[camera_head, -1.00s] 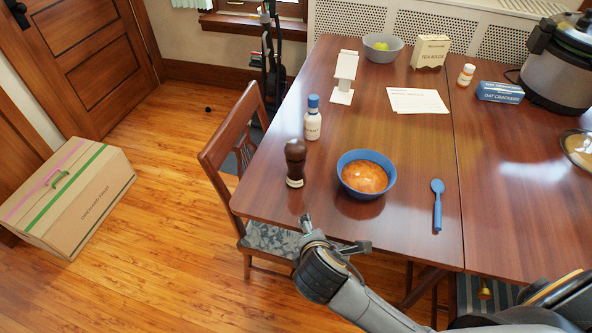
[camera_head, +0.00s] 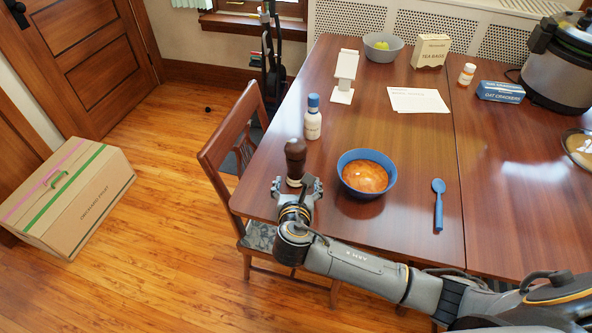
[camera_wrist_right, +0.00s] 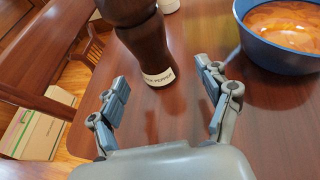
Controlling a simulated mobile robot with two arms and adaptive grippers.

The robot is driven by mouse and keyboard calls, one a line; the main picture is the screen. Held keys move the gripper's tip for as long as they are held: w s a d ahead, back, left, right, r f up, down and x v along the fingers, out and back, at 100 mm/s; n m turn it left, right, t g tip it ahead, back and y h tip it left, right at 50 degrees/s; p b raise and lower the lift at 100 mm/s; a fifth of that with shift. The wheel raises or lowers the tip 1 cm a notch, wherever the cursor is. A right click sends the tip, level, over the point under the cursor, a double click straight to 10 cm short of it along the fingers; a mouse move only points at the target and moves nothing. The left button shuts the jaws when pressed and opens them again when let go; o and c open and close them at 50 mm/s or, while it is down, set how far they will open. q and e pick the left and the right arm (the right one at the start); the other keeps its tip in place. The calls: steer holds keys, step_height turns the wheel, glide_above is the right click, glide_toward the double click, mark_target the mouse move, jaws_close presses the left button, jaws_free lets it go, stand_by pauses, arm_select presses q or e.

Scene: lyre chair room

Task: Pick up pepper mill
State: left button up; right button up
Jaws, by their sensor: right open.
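The pepper mill (camera_head: 296,160) is dark brown and stands upright near the table's left front edge. It also shows in the right wrist view (camera_wrist_right: 149,49), with a pale label at its base and its top cut off. My right gripper (camera_head: 297,186) is open, just in front of the mill on the near side. In the wrist view its two fingers (camera_wrist_right: 165,92) are spread, with the mill's base beyond and between them. No contact shows. My left gripper is not in view.
A blue bowl of orange soup (camera_head: 366,174) stands close to the right of the mill. A white bottle with a blue cap (camera_head: 312,122) stands behind it. A wooden chair (camera_head: 226,135) is at the table's left edge. A blue spoon (camera_head: 438,205) lies further right.

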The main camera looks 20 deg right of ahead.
mark_target(296, 179)
steer(key=shift+a+f+x, duration=0.15)
steer(key=shift+f+x, duration=0.05)
steer(key=shift+x, duration=1.15)
steer(key=shift+a+f+x, duration=0.15)
steer(key=shift+x, duration=1.25)
steer(key=shift+s, duration=0.1)
steer(key=c, duration=1.2)
steer(key=shift+c, duration=0.9)
steer(key=shift+r, duration=0.15)
